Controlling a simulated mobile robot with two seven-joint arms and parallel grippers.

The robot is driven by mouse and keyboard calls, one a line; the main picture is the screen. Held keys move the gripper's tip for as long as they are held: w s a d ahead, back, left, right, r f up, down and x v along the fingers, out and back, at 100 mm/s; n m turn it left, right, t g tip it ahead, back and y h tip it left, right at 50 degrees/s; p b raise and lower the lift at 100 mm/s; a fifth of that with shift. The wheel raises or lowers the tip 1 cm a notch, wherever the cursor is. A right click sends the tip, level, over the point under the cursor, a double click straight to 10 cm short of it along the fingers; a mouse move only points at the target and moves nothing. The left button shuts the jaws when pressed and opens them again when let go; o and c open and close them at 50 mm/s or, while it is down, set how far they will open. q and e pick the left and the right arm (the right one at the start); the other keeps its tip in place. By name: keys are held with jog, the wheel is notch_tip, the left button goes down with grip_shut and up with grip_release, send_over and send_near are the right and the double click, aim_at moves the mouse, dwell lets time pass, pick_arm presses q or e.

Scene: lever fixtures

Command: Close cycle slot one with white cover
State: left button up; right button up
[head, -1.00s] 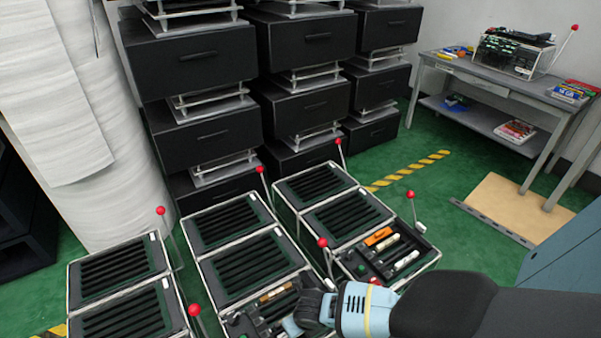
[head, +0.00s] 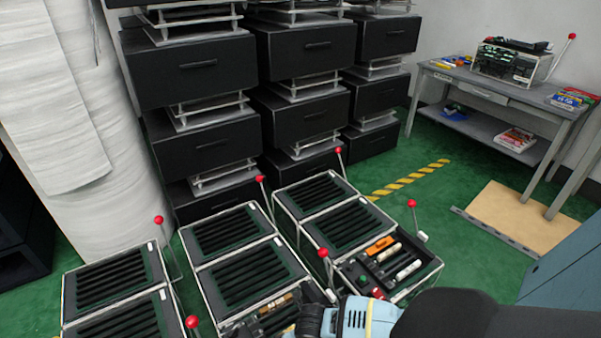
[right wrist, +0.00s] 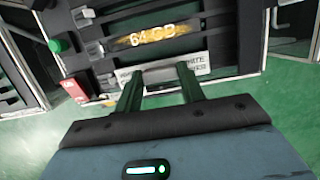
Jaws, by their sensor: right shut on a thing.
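My right gripper (right wrist: 158,75) is at the front edge of a slotted panel in the right wrist view, its two fingers at a white labelled plate (right wrist: 188,65) with partly readable lettering including "WHITE". It is shut on this plate, as far as I can tell; the fingertips are partly hidden. A green button (right wrist: 58,46) and a red block (right wrist: 74,90) sit at the left. In the head view my right arm covers much of the middle fixture's near compartment (head: 268,315). My left gripper is out of view.
Neighbouring fixtures have upright red-ball levers (head: 411,204), (head: 323,253). The right fixture's open compartment holds an orange bar (head: 380,246) and several other bars. Black drawers (head: 205,145) stand behind. A grey table (head: 490,85) is at the back right.

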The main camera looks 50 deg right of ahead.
jog(key=shift+f, duration=0.3)
jog(key=o, duration=1)
jog(key=p+v, duration=0.3)
jog(key=v, duration=0.4)
jog(key=shift+r+p, duration=0.4)
jog(key=shift+s, duration=0.1)
